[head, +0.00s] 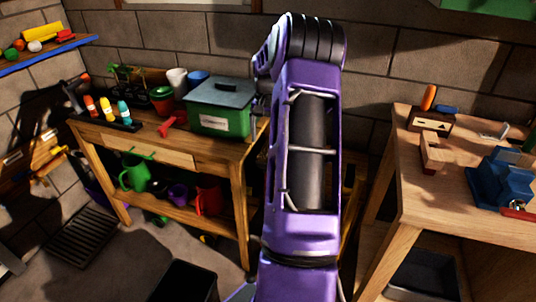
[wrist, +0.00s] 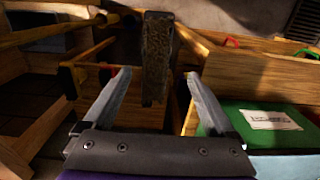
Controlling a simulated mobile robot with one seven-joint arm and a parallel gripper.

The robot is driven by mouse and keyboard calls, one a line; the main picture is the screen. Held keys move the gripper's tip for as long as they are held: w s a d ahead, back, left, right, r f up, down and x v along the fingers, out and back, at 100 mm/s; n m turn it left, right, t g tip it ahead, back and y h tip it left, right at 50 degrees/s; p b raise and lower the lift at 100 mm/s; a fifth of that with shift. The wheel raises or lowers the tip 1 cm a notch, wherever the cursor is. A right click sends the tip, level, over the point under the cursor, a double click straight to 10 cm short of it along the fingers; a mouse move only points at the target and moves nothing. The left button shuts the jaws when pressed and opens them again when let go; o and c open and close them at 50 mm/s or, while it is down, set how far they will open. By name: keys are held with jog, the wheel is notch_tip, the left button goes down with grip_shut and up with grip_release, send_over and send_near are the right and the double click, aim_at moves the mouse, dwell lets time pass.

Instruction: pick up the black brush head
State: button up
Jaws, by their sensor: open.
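A dark, bristly block (wrist: 157,45), which looks like the black brush head, stands upright at the top middle of the wrist view. My gripper (wrist: 158,78) is open, with one finger on each side of the block's lower part in the picture. Gaps show between it and both fingers; I cannot tell how deep it lies between them. In the head view my purple arm covers the middle, and neither the gripper nor the brush head can be made out.
A wooden bench (head: 180,148) with a green labelled box (head: 219,121) stands left of my arm. The box is close to my right finger in the wrist view (wrist: 268,122). A second table (head: 440,205) with a blue vise (head: 503,178) stands right. Floor shows at lower left.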

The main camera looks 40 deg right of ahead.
notch_tip(320, 180, down, 3)
jog(key=shift+f, duration=0.15)
jog(key=shift+s+a+f+b, duration=0.1)
jog(key=shift+s+f+b, duration=0.1)
jog(key=shift+f, duration=1.15)
jog(key=shift+s+f+b, duration=0.2)
jog(key=shift+f, duration=1.15)
jog(key=shift+r, duration=0.1)
jog(key=c, duration=1.4)
